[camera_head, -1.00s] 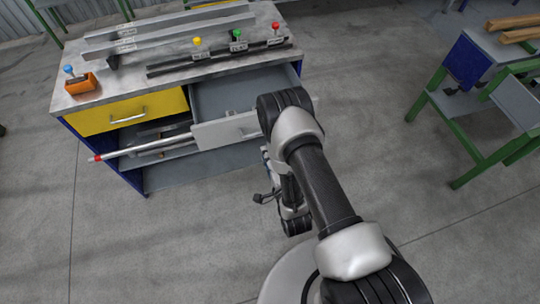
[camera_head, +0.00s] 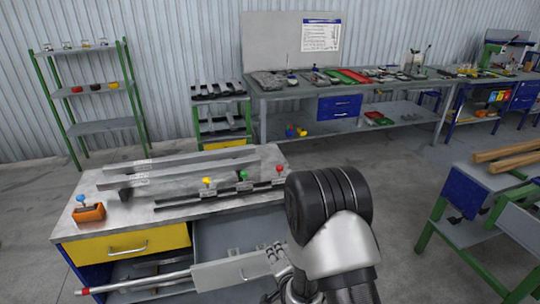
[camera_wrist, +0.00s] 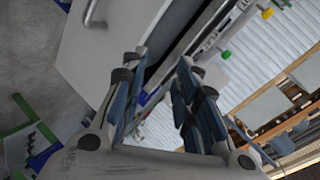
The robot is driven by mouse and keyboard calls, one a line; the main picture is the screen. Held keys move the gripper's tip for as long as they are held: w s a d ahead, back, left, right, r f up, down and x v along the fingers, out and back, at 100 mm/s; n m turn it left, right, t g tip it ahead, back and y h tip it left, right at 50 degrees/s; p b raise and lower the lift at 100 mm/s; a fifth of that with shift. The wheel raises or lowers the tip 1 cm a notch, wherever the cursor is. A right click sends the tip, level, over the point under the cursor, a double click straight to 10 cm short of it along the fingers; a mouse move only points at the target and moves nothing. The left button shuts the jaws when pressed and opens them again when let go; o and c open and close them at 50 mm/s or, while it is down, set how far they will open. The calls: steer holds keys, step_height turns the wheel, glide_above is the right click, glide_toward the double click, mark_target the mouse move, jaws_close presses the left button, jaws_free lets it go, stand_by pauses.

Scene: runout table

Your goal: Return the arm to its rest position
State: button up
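My gripper (camera_wrist: 158,66) has its two fingers apart with nothing between them in the wrist view. Beyond the fingers is the pale grey front of a pulled-out drawer (camera_wrist: 115,35) with a metal handle (camera_wrist: 93,14). In the head view my arm (camera_head: 330,225) rises bent in front of the workbench (camera_head: 140,219). Its large black and silver joint covers part of the bench's right side. The gripper is mostly hidden there, near the open drawer's front (camera_head: 225,273). I cannot tell the exact gap between gripper and drawer.
A long rod with a red tip (camera_head: 84,291) juts left from below the drawers. The yellow drawer (camera_head: 130,243) is shut. Metal bars and an orange block (camera_head: 89,213) lie on top. A green-legged table (camera_head: 490,195) stands right. Shelves (camera_head: 105,126) and a long bench (camera_head: 385,87) stand behind.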

steer(key=s+d+r+n+g+h, duration=0.1)
steer(key=s+d+r+n, duration=0.15)
steer(key=r, duration=0.45)
steer(key=s+d+r+n+g, duration=0.1)
steer(key=s+d+r+g, duration=0.15)
steer(key=r, duration=0.35)
steer(key=s+d+r+n+g+h, duration=0.1)
steer(key=s+d+r+n, duration=0.1)
steer(key=s+r, duration=0.35)
steer(key=s+d+r+n+g, duration=0.2)
steer(key=s+r, duration=0.2)
steer(key=s, duration=0.7)
steer(key=s+d+r+n+g, duration=0.1)
steer(key=s+d+r+n, duration=0.1)
steer(key=s, duration=0.9)
step_height(320, 180, up, 2)
steer(key=shift+d+r+n+g+h, duration=0.2)
steer(key=shift+d+n+g+h, duration=0.2)
steer(key=shift+n, duration=0.35)
steer(key=shift+a, duration=0.1)
